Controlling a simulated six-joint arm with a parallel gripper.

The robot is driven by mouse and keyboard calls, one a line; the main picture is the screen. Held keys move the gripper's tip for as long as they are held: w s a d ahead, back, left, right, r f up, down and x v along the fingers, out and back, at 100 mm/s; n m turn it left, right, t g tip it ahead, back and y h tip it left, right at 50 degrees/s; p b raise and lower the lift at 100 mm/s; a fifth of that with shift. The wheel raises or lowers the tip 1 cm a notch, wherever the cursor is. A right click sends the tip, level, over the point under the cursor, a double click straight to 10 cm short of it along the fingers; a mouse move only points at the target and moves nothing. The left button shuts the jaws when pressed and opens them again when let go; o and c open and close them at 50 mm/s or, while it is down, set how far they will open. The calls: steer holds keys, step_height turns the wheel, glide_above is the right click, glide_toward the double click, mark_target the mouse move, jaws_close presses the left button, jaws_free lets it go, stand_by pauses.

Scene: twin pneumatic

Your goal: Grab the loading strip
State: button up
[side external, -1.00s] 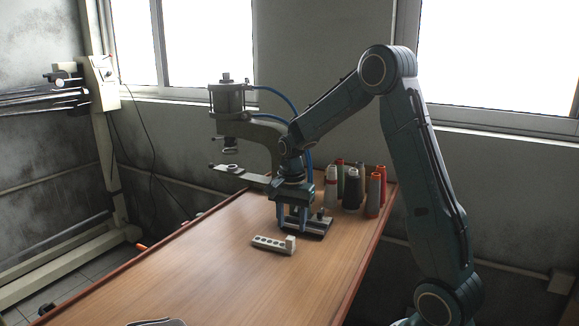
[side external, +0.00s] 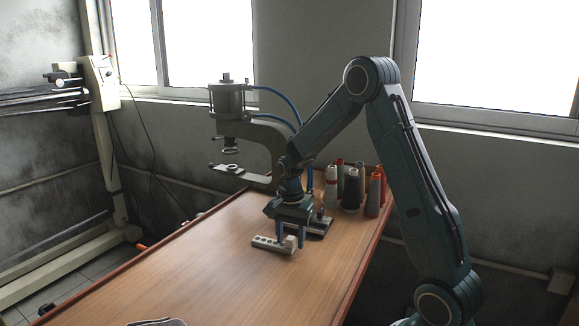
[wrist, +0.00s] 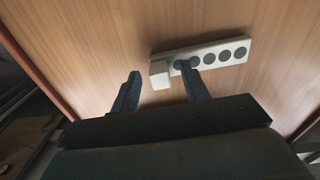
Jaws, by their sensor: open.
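The loading strip (side external: 264,242) is a pale bar with a row of dark round holes and a raised block at its right end. It lies flat on the wooden table. In the wrist view the strip (wrist: 228,52) runs to the upper right, with its block end to the left. My gripper (side external: 290,241) is open and points down over the block end. In the wrist view my gripper (wrist: 160,71) shows one finger left of the block and the other overlapping the strip by its first hole. I cannot tell whether the fingers touch it.
A press (side external: 265,135) with a blue hose stands at the table's back edge. Several thread spools (side external: 351,190) stand at the back right. A dark fixture (side external: 318,226) sits just behind my gripper. The table's front left (side external: 190,270) is mostly clear.

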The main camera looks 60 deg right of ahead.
jaws_close()
steer(key=shift+r, duration=0.1)
step_height(320, 180, up, 20)
stand_by(1.0)
stand_by(0.4)
